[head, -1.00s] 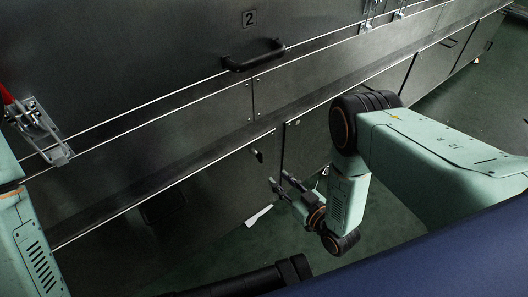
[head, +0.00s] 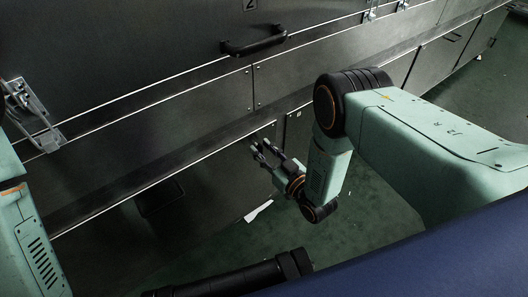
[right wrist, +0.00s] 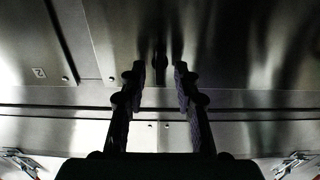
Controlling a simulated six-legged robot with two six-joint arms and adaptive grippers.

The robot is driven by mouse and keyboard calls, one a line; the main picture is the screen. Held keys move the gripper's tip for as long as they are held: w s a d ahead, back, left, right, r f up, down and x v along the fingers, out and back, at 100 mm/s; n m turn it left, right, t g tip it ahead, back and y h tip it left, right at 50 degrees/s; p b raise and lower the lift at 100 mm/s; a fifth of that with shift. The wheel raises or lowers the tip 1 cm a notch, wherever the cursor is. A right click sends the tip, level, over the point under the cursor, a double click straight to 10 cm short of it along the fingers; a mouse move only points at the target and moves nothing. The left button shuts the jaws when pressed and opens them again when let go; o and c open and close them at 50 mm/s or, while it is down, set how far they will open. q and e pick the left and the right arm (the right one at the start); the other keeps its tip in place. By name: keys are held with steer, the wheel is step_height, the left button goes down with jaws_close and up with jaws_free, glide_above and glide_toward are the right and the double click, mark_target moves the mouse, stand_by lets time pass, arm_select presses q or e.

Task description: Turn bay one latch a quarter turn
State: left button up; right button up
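My right gripper (head: 261,147) is held low in front of the lower dark panels, pointing at them. In the right wrist view its two fingers (right wrist: 162,72) are apart, one on each side of a small dark upright latch handle (right wrist: 162,55) on the metal panel. I cannot tell whether they touch it. In the head view the gripper hides that latch. No number for bay one is readable; a small plate marked 2 (right wrist: 39,72) is on the neighbouring panel in the wrist view. My left gripper is out of view.
A black bar handle (head: 253,41) sits on the upper door. A metal toggle clamp (head: 32,115) is at the left, with more at the top right. A ledge (head: 150,172) runs above the lower panels. A white scrap (head: 258,210) lies on the green floor.

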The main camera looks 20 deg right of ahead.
steer(key=shift+c, duration=0.2)
jaws_close()
stand_by(0.6)
steer(key=m, duration=0.6)
steer(key=shift+w+d+f+m, duration=0.1)
steer(key=shift+w+d+m, duration=0.05)
steer(key=shift+d+m, duration=0.15)
steer(key=m, duration=0.5)
steer(key=shift+d+f, duration=0.15)
steer(key=shift+f, duration=0.05)
steer(key=m, duration=0.3)
steer(key=m+b, duration=0.1)
steer(key=m, duration=0.2)
steer(key=shift+d+f, duration=0.1)
steer(key=shift+f, duration=0.1)
steer(key=shift+m, duration=0.3)
